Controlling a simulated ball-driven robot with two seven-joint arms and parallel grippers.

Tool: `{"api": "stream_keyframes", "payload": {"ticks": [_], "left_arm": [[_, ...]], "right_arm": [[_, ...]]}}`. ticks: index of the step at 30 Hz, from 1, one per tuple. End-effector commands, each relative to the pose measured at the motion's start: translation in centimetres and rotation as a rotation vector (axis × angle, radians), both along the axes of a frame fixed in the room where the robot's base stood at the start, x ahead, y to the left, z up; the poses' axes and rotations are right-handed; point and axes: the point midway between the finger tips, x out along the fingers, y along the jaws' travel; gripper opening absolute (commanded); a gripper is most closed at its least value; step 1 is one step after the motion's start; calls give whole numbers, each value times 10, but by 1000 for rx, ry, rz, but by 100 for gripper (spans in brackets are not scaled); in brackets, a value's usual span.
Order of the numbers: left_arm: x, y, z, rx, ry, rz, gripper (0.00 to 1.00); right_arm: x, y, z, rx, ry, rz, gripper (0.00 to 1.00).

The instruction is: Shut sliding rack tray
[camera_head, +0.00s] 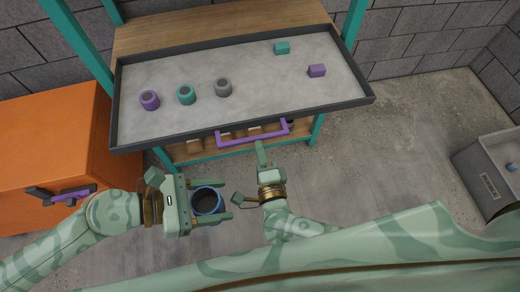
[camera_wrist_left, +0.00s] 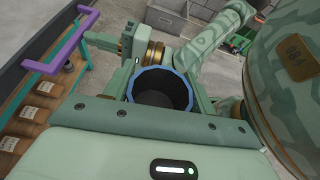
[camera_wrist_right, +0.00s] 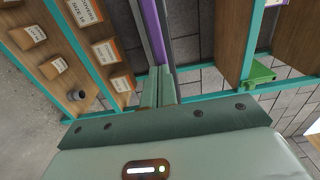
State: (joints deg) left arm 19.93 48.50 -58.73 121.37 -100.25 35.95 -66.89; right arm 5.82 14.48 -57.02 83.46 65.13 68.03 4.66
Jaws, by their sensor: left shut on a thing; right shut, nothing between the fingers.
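The sliding tray (camera_head: 245,65) is grey with a dark rim and sticks out from the teal-framed rack in the head view. Its purple handle (camera_head: 253,136) hangs at the front edge and also shows in the left wrist view (camera_wrist_left: 60,52). My right gripper (camera_head: 260,145) is shut and empty, its fingertips just below the handle; in the right wrist view they are close to the purple bar (camera_wrist_right: 152,35), and I cannot tell if they touch. My left gripper (camera_head: 224,199) is shut on a dark cup with a blue rim (camera_head: 206,187), held in front of the rack.
Purple, teal and grey ring-like pieces (camera_head: 186,95), a teal block (camera_head: 282,48) and a purple block (camera_head: 317,71) sit on the tray. An orange cabinet (camera_head: 45,140) stands left. A grey bin (camera_head: 488,170) stands right. The floor between rack and bin is clear.

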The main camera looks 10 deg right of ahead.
Motion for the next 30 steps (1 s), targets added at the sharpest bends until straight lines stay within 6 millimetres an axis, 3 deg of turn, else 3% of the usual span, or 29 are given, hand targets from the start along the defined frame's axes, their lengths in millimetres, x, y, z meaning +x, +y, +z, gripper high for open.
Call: {"api": "stream_keyframes", "payload": {"ticks": [5, 11, 17, 30], "left_arm": [[0, 0, -1, 0, 0, 0, 32], [0, 0, -5, 0, 3, 0, 32], [0, 0, -16, -1, 11, 0, 32], [0, 0, -58, 0, 44, 0, 32]], "right_arm": [[2, 0, 0, 0, 0, -1, 0], [22, 0, 0, 2, -2, -2, 0], [65, 0, -2, 1, -1, -3, 0], [183, 0, -5, 3, 3, -2, 0]]}}
